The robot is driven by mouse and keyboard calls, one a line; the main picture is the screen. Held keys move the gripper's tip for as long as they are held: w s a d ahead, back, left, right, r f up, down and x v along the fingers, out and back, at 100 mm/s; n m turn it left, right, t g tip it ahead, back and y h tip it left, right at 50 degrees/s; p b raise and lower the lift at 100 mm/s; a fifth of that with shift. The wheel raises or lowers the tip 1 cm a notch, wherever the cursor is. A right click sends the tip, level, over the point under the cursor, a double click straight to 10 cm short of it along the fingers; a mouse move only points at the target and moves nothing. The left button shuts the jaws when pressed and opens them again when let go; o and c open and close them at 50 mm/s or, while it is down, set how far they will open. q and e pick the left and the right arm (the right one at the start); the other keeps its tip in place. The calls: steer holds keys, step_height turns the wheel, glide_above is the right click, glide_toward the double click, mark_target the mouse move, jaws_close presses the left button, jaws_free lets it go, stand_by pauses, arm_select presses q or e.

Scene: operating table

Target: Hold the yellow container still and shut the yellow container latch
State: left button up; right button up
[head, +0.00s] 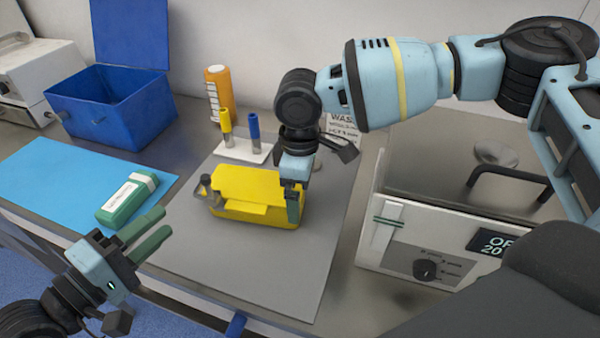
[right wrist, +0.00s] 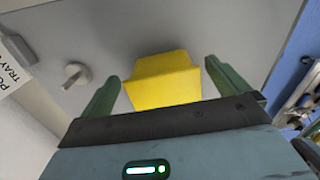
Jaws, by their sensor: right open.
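The yellow container (head: 258,190) stands on the grey mat near the middle of the head view. Its front latch (head: 245,208) shows as a yellow tab; I cannot tell whether it is fully shut. My right gripper (head: 294,195) is at the container's right end. In the right wrist view, the yellow container (right wrist: 162,82) lies between the two spread green fingers of my right gripper (right wrist: 170,88), with gaps at both sides. My left gripper (head: 150,232) is open and empty, in front and to the left of the container.
A green box (head: 122,203) lies on the blue mat (head: 60,170) at left. A blue open bin (head: 120,105), an orange bottle (head: 218,92) and a white holder (head: 242,150) with two tubes stand behind. A white device (head: 410,250) is at right. The grey mat's front (head: 250,265) is clear.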

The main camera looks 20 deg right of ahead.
steer(key=shift+f, duration=1.5)
arm_select(q)
steer(key=shift+c, duration=0.2)
arm_select(e)
steer(key=c, duration=1.1)
arm_select(q)
steer(key=c, duration=0.7)
steer(key=shift+w+a+f, duration=0.25)
steer(key=shift+w+f, duration=0.1)
steer(key=shift+w, duration=0.05)
jaws_close()
steer(key=shift+n+g+h, duration=0.3)
steer(key=shift+n+g, duration=0.2)
steer(key=shift+g, duration=0.4)
steer(key=w+a+f, duration=0.2)
steer(key=w+a, duration=0.1)
steer(key=shift+f, duration=0.35)
steer(key=shift+w+a+r+g+h, duration=0.2)
steer(key=shift+a+g+h, duration=0.1)
steer(key=shift+a+h, duration=0.6)
steer(key=shift+w+a+r+g+h, duration=0.1)
steer(key=shift+w+a+g+h, duration=0.15)
steer(key=shift+a+h, duration=0.6)
